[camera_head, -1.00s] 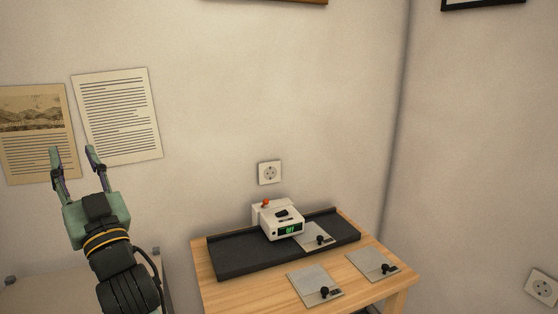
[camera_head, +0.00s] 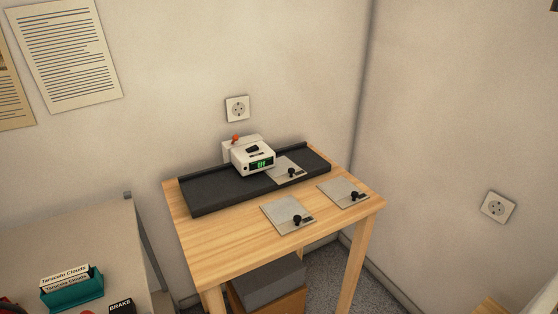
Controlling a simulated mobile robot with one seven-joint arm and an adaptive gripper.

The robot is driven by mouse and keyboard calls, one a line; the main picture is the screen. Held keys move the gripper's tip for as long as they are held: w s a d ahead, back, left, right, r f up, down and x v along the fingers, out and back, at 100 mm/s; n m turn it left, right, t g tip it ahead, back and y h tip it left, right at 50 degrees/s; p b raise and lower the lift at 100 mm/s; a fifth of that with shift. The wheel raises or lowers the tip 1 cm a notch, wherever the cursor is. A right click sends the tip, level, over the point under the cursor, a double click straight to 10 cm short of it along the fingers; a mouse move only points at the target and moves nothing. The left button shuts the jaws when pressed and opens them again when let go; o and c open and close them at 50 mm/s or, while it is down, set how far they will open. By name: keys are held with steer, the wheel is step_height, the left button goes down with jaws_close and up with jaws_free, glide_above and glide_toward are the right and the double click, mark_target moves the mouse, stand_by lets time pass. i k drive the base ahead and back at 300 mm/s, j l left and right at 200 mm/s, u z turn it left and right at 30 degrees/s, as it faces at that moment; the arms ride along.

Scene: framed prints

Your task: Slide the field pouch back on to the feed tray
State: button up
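A long black tray (camera_head: 225,192) with a raised back edge, which looks like the feed tray, lies along the back of the wooden table. A white machine (camera_head: 249,154) with a green "OFF" display and an orange knob stands over it. Three flat grey pouch-like sheets, each with a small black knob, are in view. One sheet (camera_head: 279,167) lies on the tray, right of the machine. Another sheet (camera_head: 283,211) lies on the table in front of the tray, and a third sheet (camera_head: 342,189) lies to its right. I cannot tell which is the field pouch. My gripper is out of view.
The wooden table (camera_head: 215,247) is bare at its front left. A grey bench (camera_head: 80,226) on the left holds a teal card box (camera_head: 72,290) and a dark "BRAKE" item (camera_head: 122,306). A grey-topped box (camera_head: 268,280) sits under the table. Walls close the back and right.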

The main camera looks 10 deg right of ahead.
mark_target(285, 170)
steer(key=i+l+u, duration=0.1)
steer(key=i+l, duration=0.2)
steer(key=l, duration=0.15)
steer(key=i+l, duration=0.35)
steer(key=i, duration=0.2)
steer(key=u, duration=0.05)
